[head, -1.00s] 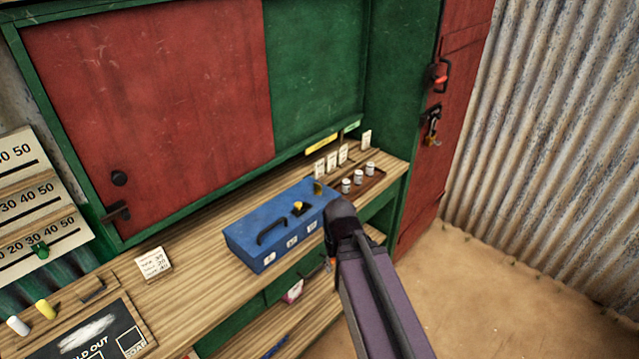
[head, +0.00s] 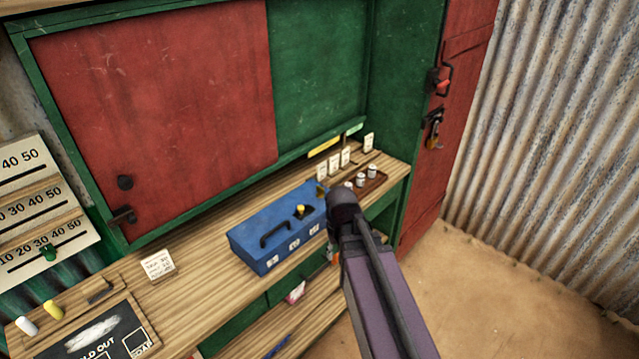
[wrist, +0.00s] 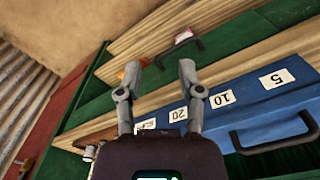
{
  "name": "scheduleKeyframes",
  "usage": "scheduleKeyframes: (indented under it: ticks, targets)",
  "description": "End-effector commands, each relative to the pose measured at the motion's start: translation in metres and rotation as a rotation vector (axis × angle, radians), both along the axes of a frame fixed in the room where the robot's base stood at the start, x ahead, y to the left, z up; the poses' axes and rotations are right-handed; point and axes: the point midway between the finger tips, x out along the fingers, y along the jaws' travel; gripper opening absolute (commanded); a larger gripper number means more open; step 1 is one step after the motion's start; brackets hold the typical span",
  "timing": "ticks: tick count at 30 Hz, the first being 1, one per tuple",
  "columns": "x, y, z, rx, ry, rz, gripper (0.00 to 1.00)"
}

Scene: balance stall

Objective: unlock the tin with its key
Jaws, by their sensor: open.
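The blue tin (head: 262,238) sits closed on the wooden counter, with a black handle, a yellow piece (head: 300,211) on its lid and number labels on its front. It also shows in the wrist view (wrist: 262,112). My gripper (wrist: 160,66) is open, its fingers in front of the counter near the tin's right end; my arm hides most of it in the head view. A small orange thing (wrist: 131,76) lies by the left fingertip in the wrist view; I cannot tell whether it is touched, or is the key. No key shows clearly.
A small tray (head: 374,180) with white-topped pots and several upright cards stand right of the tin. A note card (head: 158,264) and a sold-out board (head: 100,335) are to the left. A padlock (head: 433,133) hangs on the red door.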

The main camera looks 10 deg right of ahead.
Motion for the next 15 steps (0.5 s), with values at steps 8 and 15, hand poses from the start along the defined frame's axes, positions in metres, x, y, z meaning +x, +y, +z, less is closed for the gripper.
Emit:
scheduleKeyframes:
  ticks: [8,15]
  targets:
    - [0.086,0.0,0.06,0.0,0.0,0.161,0.49]
    - [0.158,0.001,0.107,0.0,0.0,0.318,0.49]
